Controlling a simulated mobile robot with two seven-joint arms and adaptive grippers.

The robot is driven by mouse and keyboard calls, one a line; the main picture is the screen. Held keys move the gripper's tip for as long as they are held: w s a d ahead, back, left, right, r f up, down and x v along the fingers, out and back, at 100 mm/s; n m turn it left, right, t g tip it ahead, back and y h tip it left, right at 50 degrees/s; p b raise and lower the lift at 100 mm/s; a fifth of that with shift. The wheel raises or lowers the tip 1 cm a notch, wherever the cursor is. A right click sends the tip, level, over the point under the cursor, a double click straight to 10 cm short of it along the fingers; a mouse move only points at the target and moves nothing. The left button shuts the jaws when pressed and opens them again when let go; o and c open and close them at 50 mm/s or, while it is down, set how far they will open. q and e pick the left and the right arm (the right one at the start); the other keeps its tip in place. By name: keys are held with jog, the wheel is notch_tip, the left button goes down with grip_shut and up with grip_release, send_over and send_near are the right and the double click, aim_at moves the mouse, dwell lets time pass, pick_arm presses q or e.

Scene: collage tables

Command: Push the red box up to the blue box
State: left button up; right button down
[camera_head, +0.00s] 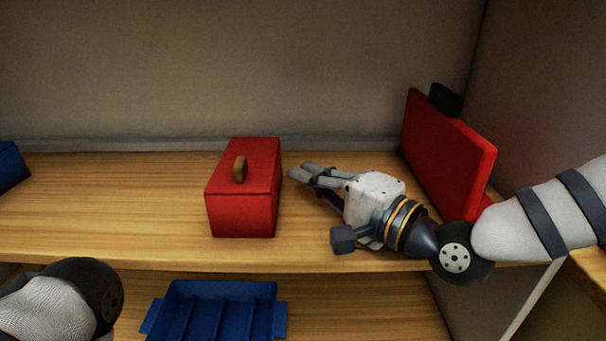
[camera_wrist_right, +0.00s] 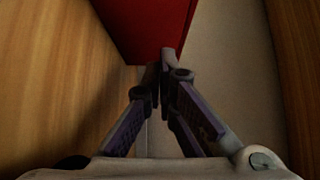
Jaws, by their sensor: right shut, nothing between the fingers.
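The red box (camera_head: 245,212) has a small brown handle on its lid and stands upright on the wooden shelf, near the middle. A blue box (camera_head: 9,166) shows only in part at the left edge, with a wide bare stretch of shelf between the two. My right gripper (camera_head: 302,173) is shut and empty, just right of the red box and pointing left at its right side. In the right wrist view, the red box (camera_wrist_right: 140,22) is right ahead of the fingertips (camera_wrist_right: 164,62); I cannot tell whether they touch. My left gripper is out of view; only part of my left arm shows.
A tall red case (camera_head: 445,155) with a black handle stands at the right, behind my right arm. A blue divided tray (camera_head: 218,290) sits on the lower level. The back wall closes off the shelf, and its front edge (camera_head: 180,263) is open.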

jog(key=shift+x, duration=0.8)
